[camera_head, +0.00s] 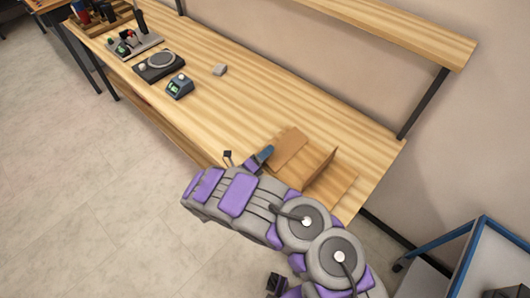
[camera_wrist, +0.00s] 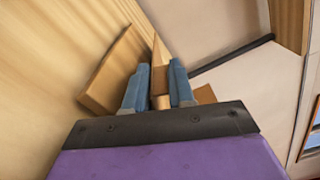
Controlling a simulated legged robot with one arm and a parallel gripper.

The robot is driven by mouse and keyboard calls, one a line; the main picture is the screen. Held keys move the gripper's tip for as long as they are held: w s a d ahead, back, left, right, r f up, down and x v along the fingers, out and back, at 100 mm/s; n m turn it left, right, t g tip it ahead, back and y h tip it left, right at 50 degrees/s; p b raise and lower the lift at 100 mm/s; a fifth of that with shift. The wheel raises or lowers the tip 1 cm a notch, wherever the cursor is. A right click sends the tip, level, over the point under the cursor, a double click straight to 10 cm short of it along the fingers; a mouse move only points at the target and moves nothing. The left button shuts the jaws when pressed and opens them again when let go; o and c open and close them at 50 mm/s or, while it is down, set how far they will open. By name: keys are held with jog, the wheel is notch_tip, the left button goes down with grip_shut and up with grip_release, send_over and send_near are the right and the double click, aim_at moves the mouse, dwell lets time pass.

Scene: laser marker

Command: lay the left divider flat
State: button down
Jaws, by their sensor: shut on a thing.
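Thin brown wooden panels, which look like the dividers, stand at the right end of the bench. In the head view one panel (camera_head: 290,147) lies low or leans beside my gripper, and another (camera_head: 321,166) stands more upright to its right. My gripper (camera_head: 264,155) reaches in from the front edge of the bench, its blue fingers partly hidden by my arm. In the wrist view my gripper (camera_wrist: 159,90) is shut on a brown wooden divider (camera_wrist: 159,76) between its fingers. Another panel (camera_wrist: 110,72) is just left of the fingers. I cannot tell which is the left divider.
The wooden bench (camera_head: 235,105) has free room in its middle. A small grey block (camera_head: 220,70), a blue-grey device (camera_head: 180,87) and a dark plate device (camera_head: 158,65) stand farther left. A shelf (camera_head: 400,22) runs above the back. A blue-framed cart (camera_head: 470,262) is at lower right.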

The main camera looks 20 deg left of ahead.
jog(key=c, duration=1.1)
grip_release()
jog(key=shift+o, duration=0.2)
jog(key=p+v, duration=0.3)
jog(key=v, duration=1.4)
jog(key=shift+s+a+f, duration=0.1)
jog(key=shift+a, duration=0.05)
